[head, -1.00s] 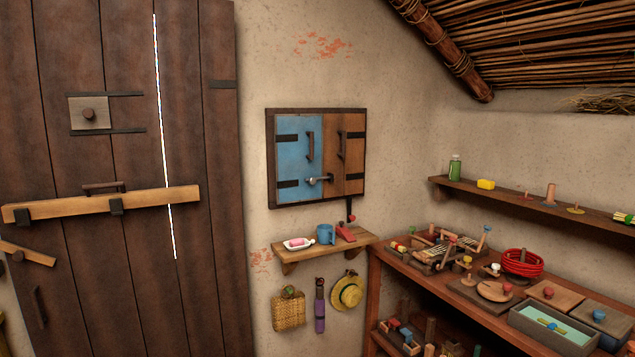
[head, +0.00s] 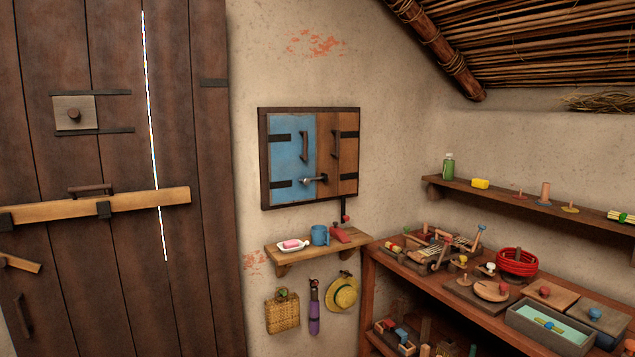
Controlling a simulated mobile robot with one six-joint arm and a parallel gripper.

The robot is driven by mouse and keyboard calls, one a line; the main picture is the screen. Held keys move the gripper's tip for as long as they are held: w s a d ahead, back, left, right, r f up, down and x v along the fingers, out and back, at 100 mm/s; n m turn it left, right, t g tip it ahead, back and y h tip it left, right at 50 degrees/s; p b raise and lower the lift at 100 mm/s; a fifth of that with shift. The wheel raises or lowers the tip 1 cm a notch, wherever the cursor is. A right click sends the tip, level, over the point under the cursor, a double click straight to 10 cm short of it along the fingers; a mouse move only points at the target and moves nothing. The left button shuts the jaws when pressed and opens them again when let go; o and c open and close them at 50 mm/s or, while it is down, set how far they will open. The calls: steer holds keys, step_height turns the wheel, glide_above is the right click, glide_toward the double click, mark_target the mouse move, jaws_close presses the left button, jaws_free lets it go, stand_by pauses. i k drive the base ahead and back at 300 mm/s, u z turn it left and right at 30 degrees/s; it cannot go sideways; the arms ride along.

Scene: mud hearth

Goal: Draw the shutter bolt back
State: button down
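The shutter (head: 290,150) is set in the wall in a dark wooden frame, with a blue left leaf and a brown right leaf. Each leaf has an upright handle. The shutter bolt (head: 315,180) is a small metallic bolt low on the shutter, lying across the line where the two leaves meet. Both leaves look closed. The bolt is too small to tell its exact seating. My gripper is not in view.
A small shelf (head: 283,255) under the shutter holds a pink soap on a dish (head: 292,246), a blue mug (head: 320,235) and a red object. A bag, umbrella and hat hang below. A cluttered bench (head: 480,310) stands right; a barred door (head: 110,100) stands left.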

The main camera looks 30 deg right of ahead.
mark_target(307, 181)
steer(key=z, duration=0.1)
steer(key=i, duration=1)
steer(key=u, duration=0.05)
